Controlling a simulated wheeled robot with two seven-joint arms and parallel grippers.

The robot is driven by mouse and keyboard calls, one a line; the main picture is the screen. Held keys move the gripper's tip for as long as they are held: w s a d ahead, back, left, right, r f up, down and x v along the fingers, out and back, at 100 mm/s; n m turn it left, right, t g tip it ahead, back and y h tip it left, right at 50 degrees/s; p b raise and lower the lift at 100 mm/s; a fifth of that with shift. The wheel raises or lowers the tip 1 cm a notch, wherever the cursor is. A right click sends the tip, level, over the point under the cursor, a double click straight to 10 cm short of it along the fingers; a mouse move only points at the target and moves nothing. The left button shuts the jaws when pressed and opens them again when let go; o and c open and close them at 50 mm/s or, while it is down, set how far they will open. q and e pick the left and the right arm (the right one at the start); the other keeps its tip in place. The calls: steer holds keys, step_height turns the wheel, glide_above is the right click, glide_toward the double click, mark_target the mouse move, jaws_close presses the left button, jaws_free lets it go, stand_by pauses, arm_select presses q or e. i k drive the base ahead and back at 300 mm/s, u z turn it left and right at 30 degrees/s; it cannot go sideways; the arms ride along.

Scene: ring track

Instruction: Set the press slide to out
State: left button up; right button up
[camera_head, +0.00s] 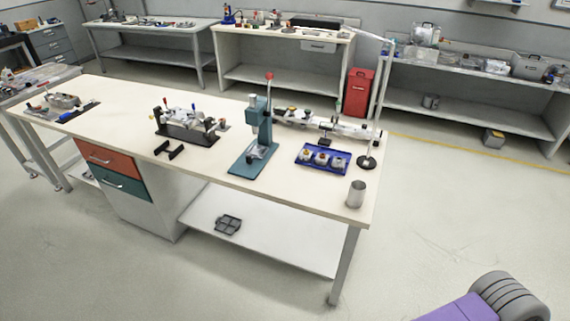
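The teal press (250,148) stands upright on the workbench, right of its middle, with a red-knobbed lever (269,77) pointing up. A small silver piece, which looks like the press slide (259,151), sits low at the press, above its teal base plate. It is too small to tell whether it is in or out. Neither of my grippers shows in this view.
The workbench (120,110) also holds a blue tray (310,168) with several white pieces, a metal cup (356,193), a lamp stand (367,162) and a black fixture (187,130). Open floor lies in front and to the right. A red bin (357,95) stands behind.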

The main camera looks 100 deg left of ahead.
mark_target(258, 151)
steer(key=u, duration=3)
